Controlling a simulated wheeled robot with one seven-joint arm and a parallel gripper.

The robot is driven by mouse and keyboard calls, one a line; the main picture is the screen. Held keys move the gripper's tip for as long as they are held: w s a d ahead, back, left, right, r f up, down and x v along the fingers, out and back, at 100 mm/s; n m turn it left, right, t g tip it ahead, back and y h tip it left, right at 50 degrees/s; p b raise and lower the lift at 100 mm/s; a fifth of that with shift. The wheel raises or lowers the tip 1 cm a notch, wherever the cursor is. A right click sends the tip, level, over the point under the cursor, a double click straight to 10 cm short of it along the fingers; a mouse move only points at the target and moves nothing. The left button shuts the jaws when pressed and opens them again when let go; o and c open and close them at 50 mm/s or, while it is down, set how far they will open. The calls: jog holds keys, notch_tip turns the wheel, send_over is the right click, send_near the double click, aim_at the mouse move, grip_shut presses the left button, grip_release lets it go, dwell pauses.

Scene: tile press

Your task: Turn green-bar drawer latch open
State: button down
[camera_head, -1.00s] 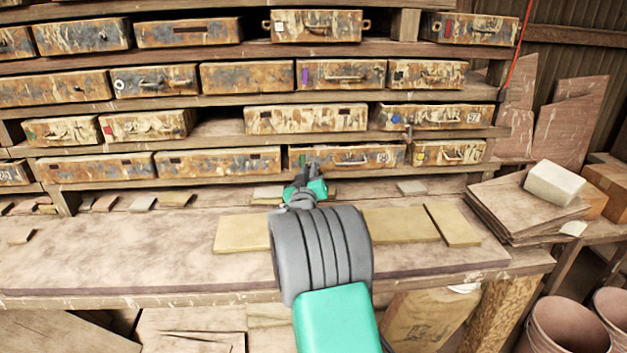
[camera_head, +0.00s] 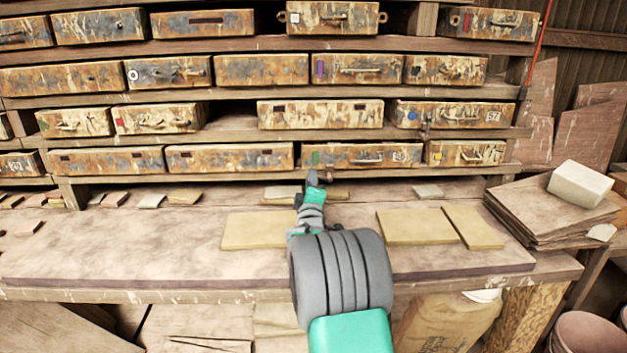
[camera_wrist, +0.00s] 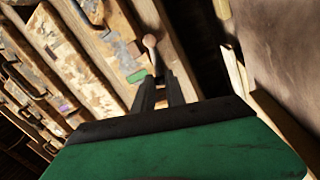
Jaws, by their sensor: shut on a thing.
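The green-bar drawer (camera_head: 345,155) is a rusty, paint-worn box in the lowest shelf row, with a green bar at its left and a handle at its right. The green bar also shows in the wrist view (camera_wrist: 137,75). The latch (camera_wrist: 150,43) is a small pale stem with a round knob, beside the green bar at the drawer's edge. My gripper (camera_wrist: 163,80) is shut on the latch's stem, with the knob showing beyond the fingertips. In the head view my gripper (camera_head: 313,178) is just below the drawer's left end; its fingertips are small there.
Rows of similar drawers fill the shelves above and beside. The workbench (camera_head: 120,255) below carries yellowish tiles (camera_head: 415,226) and small scraps. Stacked sheets (camera_head: 540,212) with a white block (camera_head: 580,184) stand at right. The bench's left part is mostly clear.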

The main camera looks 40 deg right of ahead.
jog(key=shift+f+n+t+y+b, duration=0.2)
jog(key=shift+f+n, duration=0.25)
jog(key=shift+n, duration=0.45)
jog(key=shift+f+n+t+y+b, duration=0.15)
jog(key=shift+f+n+y, duration=0.2)
jog(key=shift+n, duration=0.55)
jog(key=shift+f, duration=0.1)
jog(key=c, duration=1.5)
grip_release()
jog(key=s+a+r, duration=0.2)
jog(key=s+r, duration=0.2)
jog(key=s+a+r, duration=0.2)
jog(key=s+r, duration=0.2)
jog(key=s+a+r, duration=0.3)
jog(key=s+r, duration=0.1)
jog(key=r, duration=0.1)
jog(key=shift+s, duration=0.1)
jog(key=shift+c, duration=0.2)
